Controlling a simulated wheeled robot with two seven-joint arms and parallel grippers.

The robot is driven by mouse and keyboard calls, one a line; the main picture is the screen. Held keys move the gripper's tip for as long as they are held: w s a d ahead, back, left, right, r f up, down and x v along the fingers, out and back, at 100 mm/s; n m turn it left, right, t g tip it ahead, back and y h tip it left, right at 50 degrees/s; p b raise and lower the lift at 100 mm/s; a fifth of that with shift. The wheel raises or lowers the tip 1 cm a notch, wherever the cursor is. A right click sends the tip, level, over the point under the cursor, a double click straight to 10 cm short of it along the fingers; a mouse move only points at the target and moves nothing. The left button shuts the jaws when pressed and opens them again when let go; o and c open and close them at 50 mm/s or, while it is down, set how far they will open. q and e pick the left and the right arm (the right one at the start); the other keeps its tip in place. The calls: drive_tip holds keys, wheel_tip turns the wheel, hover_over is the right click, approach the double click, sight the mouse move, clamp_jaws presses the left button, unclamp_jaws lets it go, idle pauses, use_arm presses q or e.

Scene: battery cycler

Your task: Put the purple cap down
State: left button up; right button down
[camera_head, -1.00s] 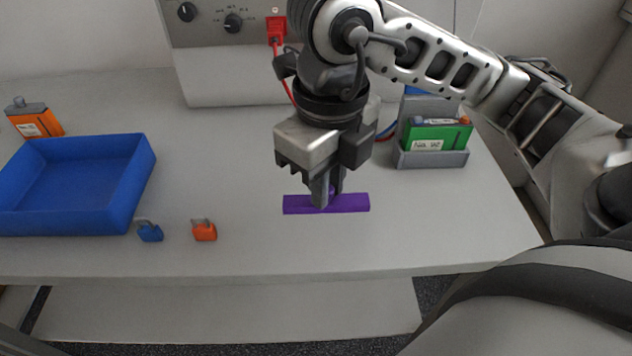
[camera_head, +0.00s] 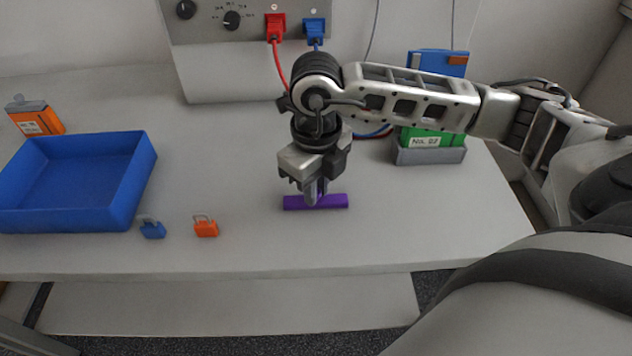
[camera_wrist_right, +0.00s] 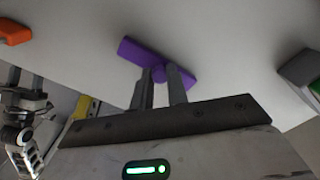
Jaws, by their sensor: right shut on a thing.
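The purple cap (camera_head: 333,202) is a long bar, seen low over the middle of the table, running left to right. It looks on or very close to the table top; I cannot tell whether it touches. My right gripper (camera_head: 314,199) points down and is shut on the cap near its middle. In the right wrist view the cap (camera_wrist_right: 138,52) lies across the fingertips (camera_wrist_right: 160,76), which hold a small knob on it. Part of my left arm shows small at the left of that view, with its gripper (camera_wrist_right: 25,85) too small to read.
Left of the cap are an orange padlock (camera_head: 206,229), a blue padlock (camera_head: 152,230) and a blue tray (camera_head: 125,198). An orange battery (camera_head: 38,122) stands behind the tray. A grey holder (camera_head: 430,156) with a green battery (camera_head: 424,139) is at the right. The table front is clear.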

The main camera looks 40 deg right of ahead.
drive_tip(key=shift+f, duration=0.15)
drive_tip(key=c, duration=1.8)
unclamp_jaws()
drive_tip(key=shift+f, duration=0.1)
drive_tip(key=o, duration=0.4)
wheel_tip(320, 180, up, 13)
drive_tip(key=shift+f+b, duration=0.2)
drive_tip(key=shift+b, duration=0.2)
